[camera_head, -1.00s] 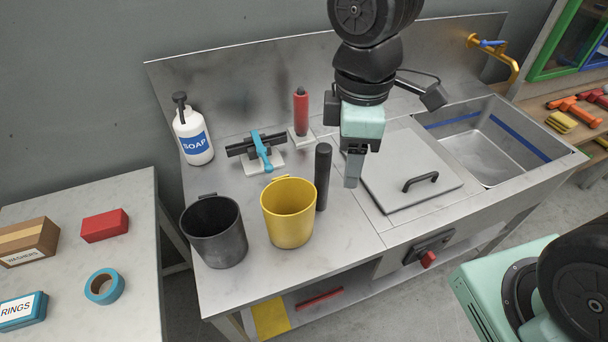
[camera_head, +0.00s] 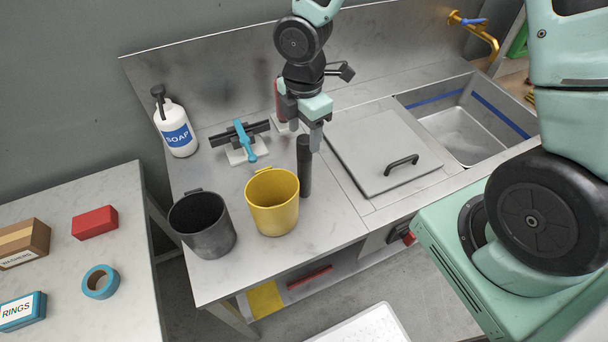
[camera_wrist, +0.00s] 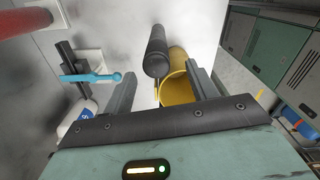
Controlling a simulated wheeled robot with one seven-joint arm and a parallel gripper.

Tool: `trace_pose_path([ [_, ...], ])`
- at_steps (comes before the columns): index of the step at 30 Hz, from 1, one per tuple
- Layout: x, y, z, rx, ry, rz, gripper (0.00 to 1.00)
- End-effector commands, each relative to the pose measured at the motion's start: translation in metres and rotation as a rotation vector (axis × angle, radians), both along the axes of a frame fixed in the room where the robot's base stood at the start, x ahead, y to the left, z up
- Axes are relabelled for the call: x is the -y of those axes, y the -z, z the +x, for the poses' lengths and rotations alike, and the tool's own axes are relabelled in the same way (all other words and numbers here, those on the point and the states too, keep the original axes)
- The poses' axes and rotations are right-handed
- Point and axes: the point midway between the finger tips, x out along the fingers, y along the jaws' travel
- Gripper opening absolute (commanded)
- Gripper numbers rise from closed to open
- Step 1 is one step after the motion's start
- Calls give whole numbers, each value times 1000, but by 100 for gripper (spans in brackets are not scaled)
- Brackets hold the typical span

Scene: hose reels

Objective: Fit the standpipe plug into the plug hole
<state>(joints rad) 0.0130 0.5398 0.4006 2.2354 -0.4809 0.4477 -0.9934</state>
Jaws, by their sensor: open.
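A dark upright cylinder (camera_head: 304,168), which looks like the standpipe plug, stands on the steel worktop just right of the yellow bucket. My gripper (camera_head: 306,138) is open above it, close to its top. In the wrist view the dark cylinder (camera_wrist: 157,45) shows between and beyond my open fingers (camera_wrist: 160,74); I cannot tell whether they touch it. The sink basin (camera_head: 462,135) is at the right. No plug hole can be made out in it, and a grey lid (camera_head: 375,150) with a black handle covers the area beside it.
The yellow bucket (camera_head: 272,204) stands close beside the cylinder, and a black bucket (camera_head: 203,228) is further left. A red bottle (camera_head: 280,100) is partly hidden by my arm. A brass tap (camera_head: 477,32) overhangs the sink.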

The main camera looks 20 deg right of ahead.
Motion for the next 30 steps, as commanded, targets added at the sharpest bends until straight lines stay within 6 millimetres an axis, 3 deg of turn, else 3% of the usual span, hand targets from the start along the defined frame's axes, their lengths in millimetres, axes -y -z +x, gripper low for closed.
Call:
trace_pose_path([
  [8, 1, 19, 0, -2, 1, 0, 58],
  [18, 3, 61, 4, -3, 0, -2, 58],
  [27, 4, 66, 5, 1, 0, 0, 58],
  [28, 4, 66, 5, 1, 0, 0, 55],
  [30, 4, 66, 5, 1, 0, 0, 35],
])
